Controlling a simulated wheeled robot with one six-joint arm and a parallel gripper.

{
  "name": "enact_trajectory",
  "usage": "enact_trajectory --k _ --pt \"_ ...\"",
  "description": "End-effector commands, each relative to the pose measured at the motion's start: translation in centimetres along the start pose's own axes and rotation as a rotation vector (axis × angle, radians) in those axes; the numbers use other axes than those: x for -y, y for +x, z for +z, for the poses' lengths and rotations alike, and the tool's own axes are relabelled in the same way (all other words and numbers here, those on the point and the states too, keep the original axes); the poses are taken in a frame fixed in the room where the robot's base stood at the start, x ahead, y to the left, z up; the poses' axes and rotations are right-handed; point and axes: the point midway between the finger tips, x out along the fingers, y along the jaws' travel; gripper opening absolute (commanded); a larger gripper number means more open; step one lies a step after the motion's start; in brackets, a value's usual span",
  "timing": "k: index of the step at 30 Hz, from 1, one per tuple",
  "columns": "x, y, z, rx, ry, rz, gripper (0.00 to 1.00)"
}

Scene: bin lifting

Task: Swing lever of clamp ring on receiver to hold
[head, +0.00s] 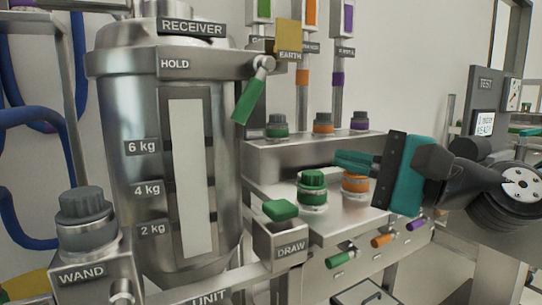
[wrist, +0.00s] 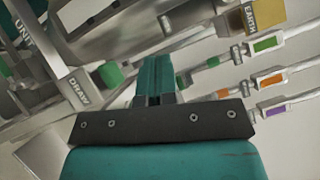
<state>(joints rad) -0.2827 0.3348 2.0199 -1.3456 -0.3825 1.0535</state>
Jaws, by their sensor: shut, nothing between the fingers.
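The steel receiver (head: 135,105) stands upright at left in the head view, with its clamp ring (head: 120,62) around the top. A HOLD label (head: 175,64) sits on the ring's front. The green-handled lever (head: 249,100) is pivoted at the ring's right end and hangs down, tilted slightly left, away from the label. I cannot make out the lever in the wrist view. My gripper (head: 345,160) is shut and empty, right of and below the lever, clear of it. Its teal fingers (wrist: 157,75) are together in the wrist view.
A green-capped fitting (head: 313,188) and an orange one (head: 355,182) stand on the steel bench just below my fingers. A DRAW box (head: 288,245) with a green knob is in front. A yellow EARTH tag (head: 289,36) and upright pipes are behind the lever.

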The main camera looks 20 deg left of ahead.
Motion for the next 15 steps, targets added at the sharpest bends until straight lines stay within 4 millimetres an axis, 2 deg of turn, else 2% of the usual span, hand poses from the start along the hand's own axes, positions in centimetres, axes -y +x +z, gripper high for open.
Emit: enact_trajectory --k 1,5,11,15 --pt "-0.4 0.2 -1.0 0.008 0.073 -0.064 0.0" --pt "0.9 0.5 -1.9 0.024 0.187 -0.16 0.0" --pt "2.0 1.7 -1.8 0.024 0.202 -0.171 0.0" --pt "2.5 3.4 -1.7 0.023 0.201 -0.169 0.0"
